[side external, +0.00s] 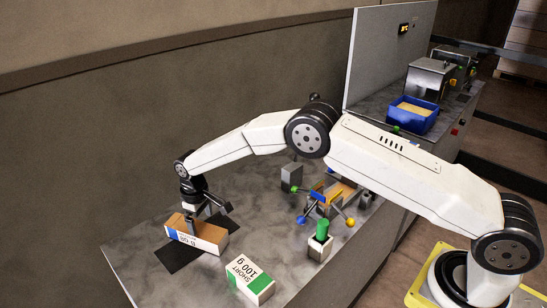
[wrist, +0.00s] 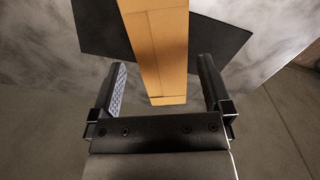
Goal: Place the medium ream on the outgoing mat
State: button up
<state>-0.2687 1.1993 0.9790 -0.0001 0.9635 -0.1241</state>
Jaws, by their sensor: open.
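A brown ream (side external: 207,236) with a blue and white end label lies flat on the dark outgoing mat (side external: 174,261); I cannot read its label well enough to confirm it as the medium one. In the wrist view the ream (wrist: 160,45) runs lengthwise between my fingers, over the dark mat (wrist: 104,28). My gripper (side external: 209,216) is low over the ream. In the wrist view my gripper (wrist: 162,75) is open, one finger each side of the ream, with a visible gap on both sides. The mat is partly hidden under the ream.
A white and green ream (side external: 250,279) marked SHORT 100 g lies near the front edge. A hub with coloured knobs (side external: 322,199), a green-topped block (side external: 321,243) and a grey block (side external: 291,176) stand to the right. A blue bin (side external: 411,122) is farther back.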

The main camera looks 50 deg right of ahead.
aim_at(204, 230)
jog(key=shift+r, duration=2.7)
jog(key=s+d+r+m+t, duration=0.1)
jog(key=s+d+r+m, duration=0.1)
jog(key=s+d+r, duration=0.7)
jog(key=s+d+m, duration=0.1)
jog(key=s+d, duration=0.2)
jog(key=s, duration=0.7)
jog(key=s+d+f+m+t, duration=0.1)
jog(key=s+d, duration=0.3)
jog(key=s, duration=0.7)
jog(key=shift+m+t, duration=0.3)
